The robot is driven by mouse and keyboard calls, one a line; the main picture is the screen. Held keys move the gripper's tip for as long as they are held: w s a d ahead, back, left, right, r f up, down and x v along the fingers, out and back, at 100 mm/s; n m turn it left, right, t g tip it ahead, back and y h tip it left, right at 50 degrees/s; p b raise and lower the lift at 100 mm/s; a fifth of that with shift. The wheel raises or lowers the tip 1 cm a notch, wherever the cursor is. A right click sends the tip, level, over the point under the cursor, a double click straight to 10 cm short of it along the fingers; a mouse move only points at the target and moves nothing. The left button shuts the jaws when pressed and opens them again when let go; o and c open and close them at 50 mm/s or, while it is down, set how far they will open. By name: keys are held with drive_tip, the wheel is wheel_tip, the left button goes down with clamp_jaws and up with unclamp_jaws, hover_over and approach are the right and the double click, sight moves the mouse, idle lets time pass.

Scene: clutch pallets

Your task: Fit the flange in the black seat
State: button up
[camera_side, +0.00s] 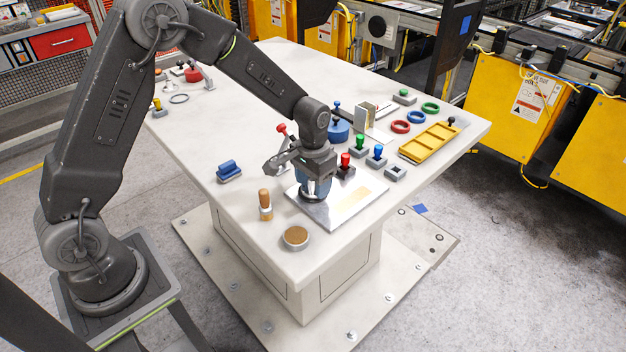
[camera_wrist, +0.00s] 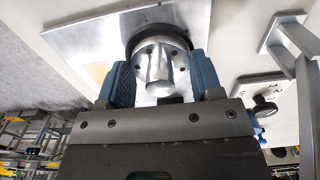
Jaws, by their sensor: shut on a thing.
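My gripper (camera_side: 316,191) points down over a silver plate (camera_side: 334,216) near the front of the white table. Its blue fingers are shut on the flange, a shiny metal disc with small holes and a raised round hub (camera_wrist: 158,68), between the fingers in the wrist view. The black seat (camera_wrist: 150,17) shows as a dark ring on the plate around the far edge of the flange. The flange lies at or just over the ring. I cannot tell whether it is fully down. In the side view the fingers mostly hide the flange and the seat.
A wooden-handled tool (camera_side: 265,204) and a brown-topped disc (camera_side: 296,237) stand left of the plate. Red (camera_side: 346,168), green (camera_side: 360,147) and blue (camera_side: 377,157) knobbed pieces stand close behind it. A yellow tray (camera_side: 431,142) lies at the right. The table's front edge is close.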

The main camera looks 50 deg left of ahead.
drive_tip(key=shift+f, duration=0.45)
drive_tip(key=o, duration=0.8)
drive_tip(key=shift+f, duration=0.1)
drive_tip(key=o, duration=0.3)
drive_tip(key=shift+s+a, duration=0.1)
drive_tip(key=shift+a, duration=0.05)
